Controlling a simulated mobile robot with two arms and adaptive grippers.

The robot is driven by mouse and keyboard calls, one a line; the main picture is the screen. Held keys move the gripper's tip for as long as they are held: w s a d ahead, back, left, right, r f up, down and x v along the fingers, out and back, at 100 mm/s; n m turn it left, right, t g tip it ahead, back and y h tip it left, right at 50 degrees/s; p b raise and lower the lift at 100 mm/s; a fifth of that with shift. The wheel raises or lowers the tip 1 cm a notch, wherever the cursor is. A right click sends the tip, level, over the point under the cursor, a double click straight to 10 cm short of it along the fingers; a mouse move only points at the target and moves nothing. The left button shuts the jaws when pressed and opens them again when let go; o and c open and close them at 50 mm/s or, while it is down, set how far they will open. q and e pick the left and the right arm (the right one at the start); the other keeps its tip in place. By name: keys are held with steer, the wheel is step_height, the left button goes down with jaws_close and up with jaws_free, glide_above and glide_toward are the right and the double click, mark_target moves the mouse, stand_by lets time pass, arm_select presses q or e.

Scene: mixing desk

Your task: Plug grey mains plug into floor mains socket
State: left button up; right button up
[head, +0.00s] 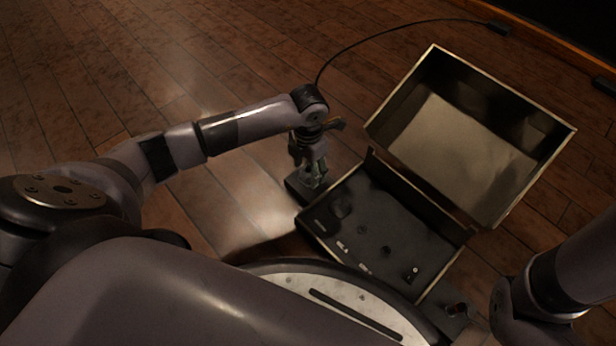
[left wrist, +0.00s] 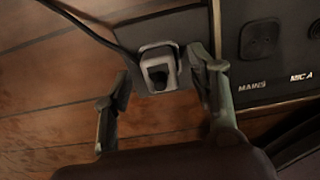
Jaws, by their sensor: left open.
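A grey plug-like piece with a dark centre (left wrist: 160,70) sits at the edge of a dark block (left wrist: 150,33) in the left wrist view; I take it for the grey mains plug. My left gripper (head: 314,168) points down over this block, beside the open case in the head view. In the left wrist view its two fingers (left wrist: 161,85) stand apart on either side of the grey piece, with gaps showing. A black cable (left wrist: 80,22) runs towards the block. I cannot tell for certain which thing is the floor mains socket. My right gripper is out of view.
The open case (head: 375,235) has its lid (head: 470,130) tilted back. Floor at upper left is clear.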

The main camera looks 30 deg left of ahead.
mark_target(308, 171)
arm_select(q)
steer(key=shift+f, duration=0.65)
steer(key=shift+p, duration=0.4)
stand_by(0.8)
steer(key=shift+c, duration=0.3)
jaws_close()
stand_by(0.4)
steer(key=shift+r, duration=0.1)
steer(key=shift+r+p, duration=2.8)
steer(key=shift+r, duration=0.2)
